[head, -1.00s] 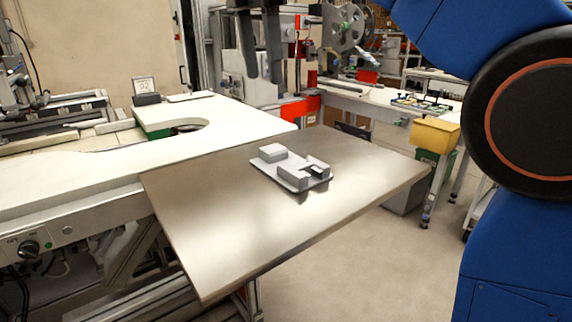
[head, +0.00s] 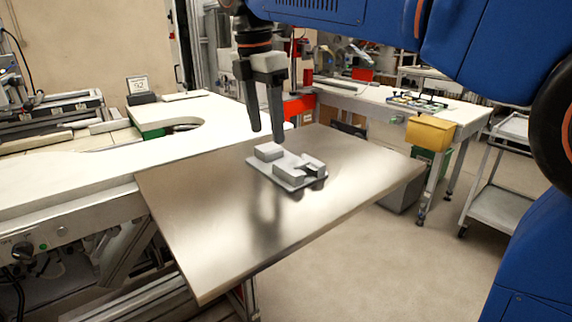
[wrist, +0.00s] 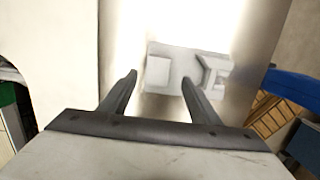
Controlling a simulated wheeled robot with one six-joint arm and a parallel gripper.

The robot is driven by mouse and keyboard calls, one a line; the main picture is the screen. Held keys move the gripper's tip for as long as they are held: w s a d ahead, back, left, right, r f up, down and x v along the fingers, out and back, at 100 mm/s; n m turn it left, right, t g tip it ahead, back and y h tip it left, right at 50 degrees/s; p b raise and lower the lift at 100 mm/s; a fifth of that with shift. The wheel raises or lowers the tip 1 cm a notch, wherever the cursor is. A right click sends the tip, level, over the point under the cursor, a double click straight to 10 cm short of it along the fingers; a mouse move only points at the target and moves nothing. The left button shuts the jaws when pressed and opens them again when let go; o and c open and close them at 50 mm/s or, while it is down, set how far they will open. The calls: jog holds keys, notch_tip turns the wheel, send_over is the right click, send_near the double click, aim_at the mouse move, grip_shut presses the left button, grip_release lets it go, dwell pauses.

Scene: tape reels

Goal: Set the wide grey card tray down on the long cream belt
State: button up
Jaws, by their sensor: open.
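The wide grey card tray (head: 263,169) lies flat on the steel table, with raised grey blocks on it. It also shows in the wrist view (wrist: 180,86), ahead of the fingertips. My gripper (head: 267,138) is open and empty, pointing down above the table at the tray's far left side. In the wrist view my gripper's two fingers (wrist: 158,80) are spread apart, the right one overlapping the tray in the picture. The long cream belt (head: 60,190) runs along the left, beside the steel table, and nothing rests on its near stretch.
The steel table (head: 200,240) has bare surface around the tray. A small sign on a dark stand (head: 141,91) is at the belt's back edge.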

aim_at(269, 147)
jog(key=shift+w+d+f, duration=0.1)
jog(key=shift+w+f, duration=0.05)
jog(key=shift+f, duration=1.05)
jog(key=shift+w+d+f, duration=0.1)
jog(key=shift+w+f, duration=0.05)
jog(key=shift+f, duration=1)
jog(key=shift+c, duration=0.4)
jog(key=c, duration=1.2)
jog(key=shift+r, duration=0.15)
notch_tip(269, 147, up, 10)
